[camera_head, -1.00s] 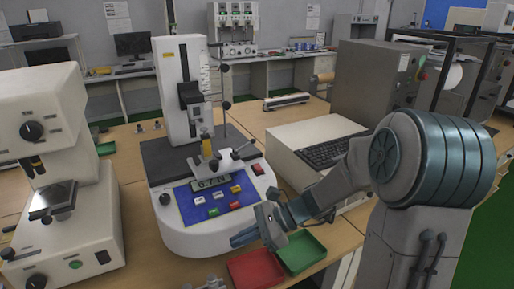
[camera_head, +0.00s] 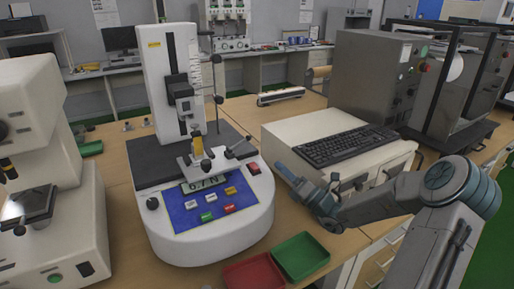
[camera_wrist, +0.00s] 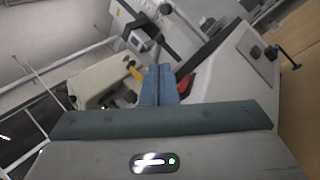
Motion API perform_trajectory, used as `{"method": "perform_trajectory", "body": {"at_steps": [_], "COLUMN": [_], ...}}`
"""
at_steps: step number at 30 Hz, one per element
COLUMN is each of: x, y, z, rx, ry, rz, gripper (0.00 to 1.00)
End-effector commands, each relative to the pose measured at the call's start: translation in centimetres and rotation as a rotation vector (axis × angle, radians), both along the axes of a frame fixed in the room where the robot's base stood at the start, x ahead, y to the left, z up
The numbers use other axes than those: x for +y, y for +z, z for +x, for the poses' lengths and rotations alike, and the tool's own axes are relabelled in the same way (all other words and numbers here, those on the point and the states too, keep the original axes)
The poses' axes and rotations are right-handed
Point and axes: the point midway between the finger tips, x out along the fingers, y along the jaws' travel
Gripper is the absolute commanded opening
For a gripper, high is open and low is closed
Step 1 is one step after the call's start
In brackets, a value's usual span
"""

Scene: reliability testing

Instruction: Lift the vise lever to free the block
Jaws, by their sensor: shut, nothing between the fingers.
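The vise (camera_head: 205,165) sits on the front of a white test machine (camera_head: 215,235). A small yellow block (camera_head: 198,147) stands upright at the vise, below the machine's column. A lever with dark knobs (camera_head: 238,146) sticks out from the vise to the right. My gripper (camera_head: 279,167) is shut and empty, right of the machine and apart from the lever, with its blue fingers pointing toward the vise. In the wrist view my gripper's fingers (camera_wrist: 160,70) are together, and the yellow block (camera_wrist: 135,74) shows just left of them. The exact grip of the vise on the block is too small to tell.
A red tray (camera_head: 253,273) and a green tray (camera_head: 300,257) lie on the bench below my arm. A cream box with a keyboard (camera_head: 345,146) stands behind my gripper. Another white instrument (camera_head: 60,235) stands at the left. A display and buttons (camera_head: 212,200) face front below the vise.

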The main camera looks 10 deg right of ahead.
Motion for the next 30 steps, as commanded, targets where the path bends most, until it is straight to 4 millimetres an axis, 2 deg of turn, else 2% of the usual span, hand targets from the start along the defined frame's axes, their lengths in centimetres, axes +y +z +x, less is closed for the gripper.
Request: {"method": "perform_trajectory", "body": {"at_steps": [8,21,30], "x": [1.0,5.5,6.3], "y": [0.6,3.9,4.5], "z": [0.8,5.7,6.6], "rx": [-0.002,-0.001,0.000], "ry": [0.005,0.006,0.006], "rz": [-0.003,-0.003,-0.002], "gripper": [0.00,0.00,0.00]}}
